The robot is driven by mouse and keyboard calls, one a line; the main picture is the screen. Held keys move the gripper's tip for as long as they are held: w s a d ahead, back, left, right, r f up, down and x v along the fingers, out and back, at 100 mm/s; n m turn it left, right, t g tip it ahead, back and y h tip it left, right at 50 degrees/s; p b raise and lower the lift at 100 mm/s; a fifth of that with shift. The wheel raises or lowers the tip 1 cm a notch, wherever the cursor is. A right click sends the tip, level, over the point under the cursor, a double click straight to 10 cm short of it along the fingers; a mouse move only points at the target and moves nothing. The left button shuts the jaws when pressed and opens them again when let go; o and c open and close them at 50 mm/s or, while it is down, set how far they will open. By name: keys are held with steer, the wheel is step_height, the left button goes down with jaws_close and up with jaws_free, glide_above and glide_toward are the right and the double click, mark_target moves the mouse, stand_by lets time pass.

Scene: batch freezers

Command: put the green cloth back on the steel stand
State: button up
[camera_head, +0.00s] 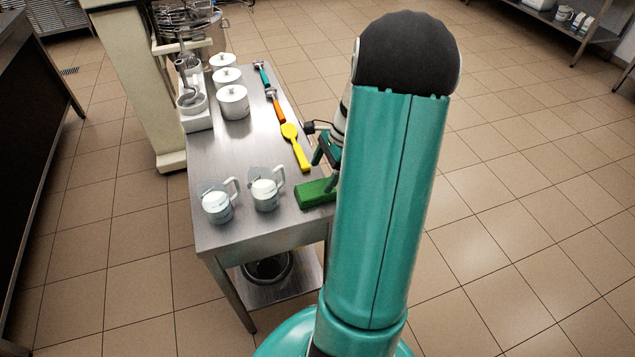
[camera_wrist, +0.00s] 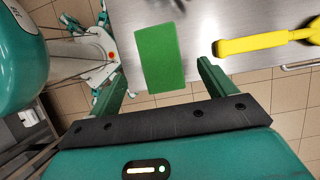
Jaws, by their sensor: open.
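The green cloth (camera_head: 317,192) lies as a flat folded block on the steel stand (camera_head: 262,235), at its near right edge. In the wrist view the green cloth (camera_wrist: 160,58) lies ahead of my gripper, between the lines of the two fingers. My gripper (camera_head: 325,157) is just beyond the cloth at the stand's right edge, partly hidden by my arm. In the wrist view my gripper (camera_wrist: 163,78) is open, with nothing between its fingers. I cannot tell its height above the stand.
A yellow spatula (camera_head: 295,146) lies near the cloth. Two measuring jugs (camera_head: 265,192) stand to its left. White lidded pots (camera_head: 233,102), an orange-handled tool (camera_head: 276,104) and a small mixer (camera_head: 191,98) are farther back. The floor right of the stand is clear.

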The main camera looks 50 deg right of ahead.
steer(key=v, duration=0.6)
steer(key=w+a+r+n+h, duration=0.1)
steer(key=a+r+n+h, duration=0.1)
steer(key=a+r+n, duration=0.6)
steer(key=w+a+r+n+h, duration=0.1)
steer(key=w+a+r+n, duration=0.15)
steer(key=a, duration=0.95)
steer(key=s+a+r+n+t, duration=0.1)
steer(key=s+a+r+n, duration=0.1)
steer(key=s+a+n, duration=0.2)
steer(key=s+a+r+n+t+h, duration=0.1)
steer(key=s+a+r+n+t, duration=0.1)
steer(key=s+a+n, duration=0.3)
steer(key=a+r+n, duration=0.1)
steer(key=a+n, duration=0.3)
steer(key=a, duration=0.2)
steer(key=shift+r, duration=0.15)
